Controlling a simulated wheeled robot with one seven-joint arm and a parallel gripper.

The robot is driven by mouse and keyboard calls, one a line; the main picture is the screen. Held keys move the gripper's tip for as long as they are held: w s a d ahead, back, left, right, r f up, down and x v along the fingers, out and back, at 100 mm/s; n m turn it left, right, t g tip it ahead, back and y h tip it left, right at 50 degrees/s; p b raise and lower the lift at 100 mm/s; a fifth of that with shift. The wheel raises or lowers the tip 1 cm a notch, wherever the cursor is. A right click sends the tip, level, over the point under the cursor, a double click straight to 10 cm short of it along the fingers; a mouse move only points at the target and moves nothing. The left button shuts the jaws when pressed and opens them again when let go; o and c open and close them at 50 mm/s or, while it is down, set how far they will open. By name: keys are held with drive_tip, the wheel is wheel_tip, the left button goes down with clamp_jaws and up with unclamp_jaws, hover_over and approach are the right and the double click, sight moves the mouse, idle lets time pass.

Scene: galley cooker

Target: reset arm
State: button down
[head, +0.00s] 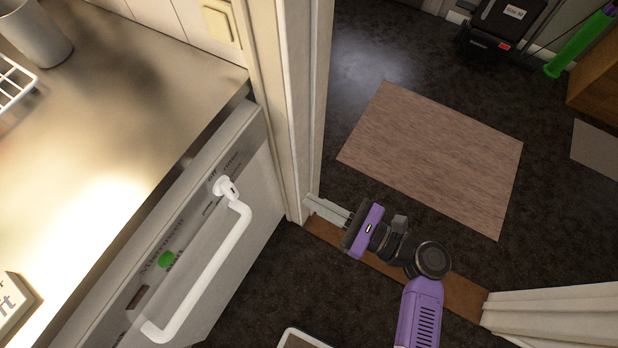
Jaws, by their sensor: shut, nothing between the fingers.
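My gripper (328,213) is at the end of my purple and black arm, low in the middle of the head view. Its pale fingers point left toward the foot of the door frame. They are shut with nothing held. The gripper is over the brown threshold strip and apart from the white appliance handle to its left.
A metal counter (110,110) fills the left. Below it is an appliance front with a white handle (212,275), a white knob (226,187) and a green button (166,259). A door frame (291,110) stands between counter and doorway. A brown mat (435,155) lies on dark open floor beyond.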

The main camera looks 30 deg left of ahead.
drive_tip(key=shift+d, duration=0.1)
drive_tip(key=w+d+f+n+t+h, duration=0.4)
drive_tip(key=w+d+t+h, duration=0.1)
drive_tip(key=w+t+h, duration=0.15)
drive_tip(key=s+d+r+n+t+h+p, duration=0.1)
drive_tip(key=s+d+r+n+t+h, duration=0.2)
drive_tip(key=d, duration=0.5)
drive_tip(key=s+d+r+n+t+h+p, duration=0.25)
drive_tip(key=d+n+h, duration=0.2)
drive_tip(key=d, duration=0.45)
drive_tip(key=s+d+r+n+h+p, duration=0.1)
drive_tip(key=s+d+r+n+h, duration=0.1)
drive_tip(key=s+r, duration=0.6)
drive_tip(key=s+d+r+n+t+h+p, duration=0.1)
drive_tip(key=s+d+r+n+h+p, duration=0.1)
drive_tip(key=s+d+r+n, duration=0.3)
drive_tip(key=s+r, duration=0.4)
drive_tip(key=s, duration=0.3)
drive_tip(key=shift+r+t, duration=0.25)
drive_tip(key=shift+t, duration=0.05)
